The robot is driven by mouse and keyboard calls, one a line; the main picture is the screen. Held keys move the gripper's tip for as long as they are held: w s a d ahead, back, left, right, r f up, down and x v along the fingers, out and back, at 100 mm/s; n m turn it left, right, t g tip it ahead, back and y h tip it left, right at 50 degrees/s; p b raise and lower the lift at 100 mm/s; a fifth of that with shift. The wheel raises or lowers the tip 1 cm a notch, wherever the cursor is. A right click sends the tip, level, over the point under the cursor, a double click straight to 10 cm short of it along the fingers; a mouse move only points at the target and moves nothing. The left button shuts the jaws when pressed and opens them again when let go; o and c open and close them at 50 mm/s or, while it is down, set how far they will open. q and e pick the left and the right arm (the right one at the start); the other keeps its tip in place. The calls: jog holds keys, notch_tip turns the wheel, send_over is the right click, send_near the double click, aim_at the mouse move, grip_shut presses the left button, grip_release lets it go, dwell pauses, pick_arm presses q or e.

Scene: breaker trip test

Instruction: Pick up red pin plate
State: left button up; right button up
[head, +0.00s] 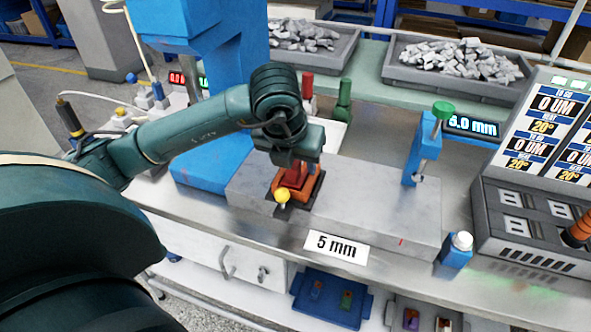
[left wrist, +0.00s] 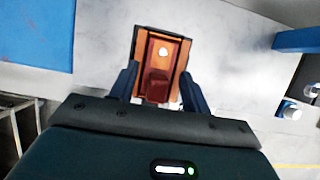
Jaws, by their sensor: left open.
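The red pin plate (head: 295,176) sits in an orange holder with a dark frame (head: 308,190) on the grey metal block. A yellow ball knob (head: 282,195) is at the holder's front corner. My left gripper (head: 296,162) is right above the plate, pointing down, and hides part of it. In the left wrist view, the red piece (left wrist: 157,86) lies between the two open fingers of my left gripper (left wrist: 160,82), with the orange holder (left wrist: 179,52) around it. I cannot tell whether the fingers touch the plate. My right gripper is not in view.
A blue machine column (head: 220,60) stands behind my left arm. A blue clamp with a green knob (head: 425,145) stands at the right of the block. A "5 mm" sign (head: 336,246) is in front. Grey trays of metal pieces (head: 455,65) are at the back.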

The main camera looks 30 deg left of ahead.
pick_arm(q)
jog(key=shift+w+f, duration=0.15)
jog(key=shift+f, duration=0.2)
jog(key=shift+c, duration=0.2)
grip_shut()
